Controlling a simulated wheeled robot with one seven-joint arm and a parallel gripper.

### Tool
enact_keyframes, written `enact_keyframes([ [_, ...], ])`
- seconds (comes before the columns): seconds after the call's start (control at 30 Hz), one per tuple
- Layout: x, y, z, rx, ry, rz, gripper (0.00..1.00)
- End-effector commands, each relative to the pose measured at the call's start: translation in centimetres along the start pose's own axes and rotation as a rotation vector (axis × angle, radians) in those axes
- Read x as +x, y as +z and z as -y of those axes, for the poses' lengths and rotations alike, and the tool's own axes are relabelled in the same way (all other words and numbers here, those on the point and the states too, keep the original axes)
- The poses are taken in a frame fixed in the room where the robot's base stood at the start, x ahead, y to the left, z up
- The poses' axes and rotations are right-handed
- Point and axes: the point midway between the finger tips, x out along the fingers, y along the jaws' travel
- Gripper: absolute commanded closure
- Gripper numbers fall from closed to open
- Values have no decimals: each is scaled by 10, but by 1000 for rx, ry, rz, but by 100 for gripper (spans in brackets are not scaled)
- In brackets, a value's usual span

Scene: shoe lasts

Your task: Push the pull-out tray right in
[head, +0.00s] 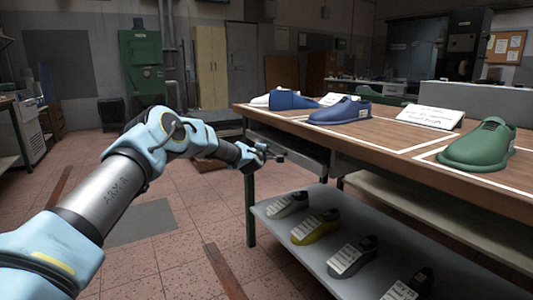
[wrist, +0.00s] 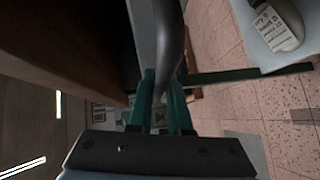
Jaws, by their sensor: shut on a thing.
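The pull-out tray (head: 292,147) shows as a dark, flat piece just under the wooden tabletop at the table's left end; how far it stands out is hard to tell. My gripper (head: 268,152) is at its left end, at about tray height. In the wrist view my gripper (wrist: 163,88) has its two dark green fingers closed around a dark, curved bar, the handle (wrist: 171,40). A grey panel (wrist: 142,30) beside the handle looks like part of the tray. The tray's inside is hidden.
The wooden table (head: 390,150) carries blue and green shoe lasts and white cards. A grey lower shelf (head: 300,240) holds several labelled lasts and juts out below the tabletop, right of my gripper. A green table leg (head: 250,210) stands just below my gripper. The tiled floor at left is open.

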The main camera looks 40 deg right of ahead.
Motion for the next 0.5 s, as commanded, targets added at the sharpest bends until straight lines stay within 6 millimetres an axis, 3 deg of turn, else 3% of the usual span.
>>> enact_keyframes([
  [0.33, 0, 3, -3, -1, 5, 3, 100],
  [0.37, 0, 3, -3, -1, 5, 3, 79],
  [0.5, 0, 3, -3, -1, 4, 3, 63],
])
